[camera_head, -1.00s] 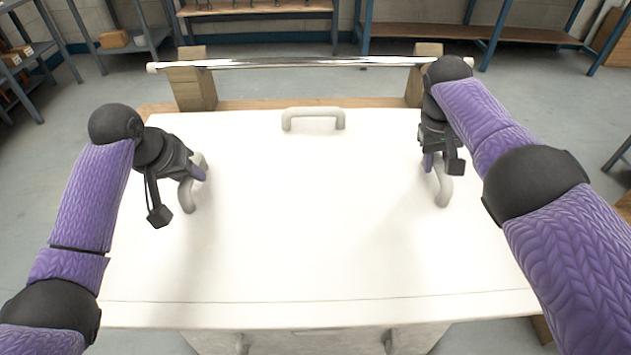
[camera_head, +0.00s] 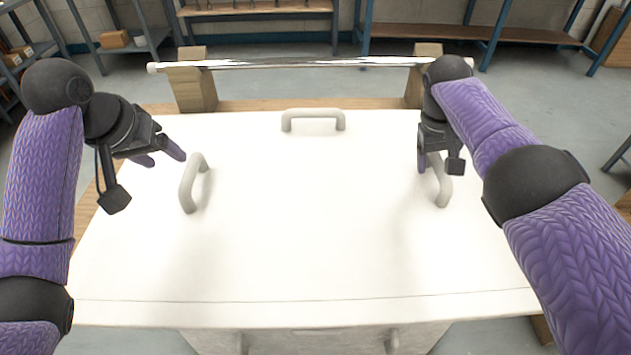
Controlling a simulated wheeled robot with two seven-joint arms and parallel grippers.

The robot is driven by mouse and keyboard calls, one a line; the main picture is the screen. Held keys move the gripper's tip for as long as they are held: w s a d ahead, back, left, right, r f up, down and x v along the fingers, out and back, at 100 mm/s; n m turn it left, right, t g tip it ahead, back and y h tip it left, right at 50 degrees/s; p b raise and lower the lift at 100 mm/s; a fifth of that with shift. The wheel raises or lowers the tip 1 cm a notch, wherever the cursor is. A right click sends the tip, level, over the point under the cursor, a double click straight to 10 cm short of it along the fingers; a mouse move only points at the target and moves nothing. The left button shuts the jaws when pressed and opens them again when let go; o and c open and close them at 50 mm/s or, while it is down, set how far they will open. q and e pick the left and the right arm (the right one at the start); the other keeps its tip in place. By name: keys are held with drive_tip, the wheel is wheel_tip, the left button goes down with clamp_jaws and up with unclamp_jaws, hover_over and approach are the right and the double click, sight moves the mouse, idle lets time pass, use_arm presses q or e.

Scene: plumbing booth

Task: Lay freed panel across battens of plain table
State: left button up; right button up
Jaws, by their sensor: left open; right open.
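The white panel (camera_head: 310,220) lies flat in front of me and covers most of the table under it. It has a left handle (camera_head: 193,182), a right handle (camera_head: 441,181) and a far handle (camera_head: 313,119). My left gripper (camera_head: 160,154) is open and empty, up and to the left of the left handle, clear of it. My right gripper (camera_head: 432,167) is open at the right handle, with its fingers beside or around the bar; I cannot tell which. Any battens under the panel are hidden.
A shiny metal pipe (camera_head: 310,62) rests across two wooden blocks (camera_head: 192,88) behind the panel. A wooden table edge (camera_head: 265,104) shows behind the panel. Below the panel's near edge is a white front with handles (camera_head: 392,340). Shelving (camera_head: 420,32) stands at the back.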

drive_tip(key=shift+r, duration=0.15)
use_arm(q)
drive_tip(key=v, duration=0.3)
drive_tip(key=shift+s+a+r, duration=0.1)
drive_tip(key=shift+s+r, duration=0.05)
drive_tip(key=shift+r, duration=0.2)
use_arm(e)
wheel_tip(320, 180, up, 12)
drive_tip(key=a, duration=0.2)
drive_tip(key=shift+a+f, duration=0.2)
drive_tip(key=shift+f, duration=0.05)
drive_tip(key=shift+f, duration=0.1)
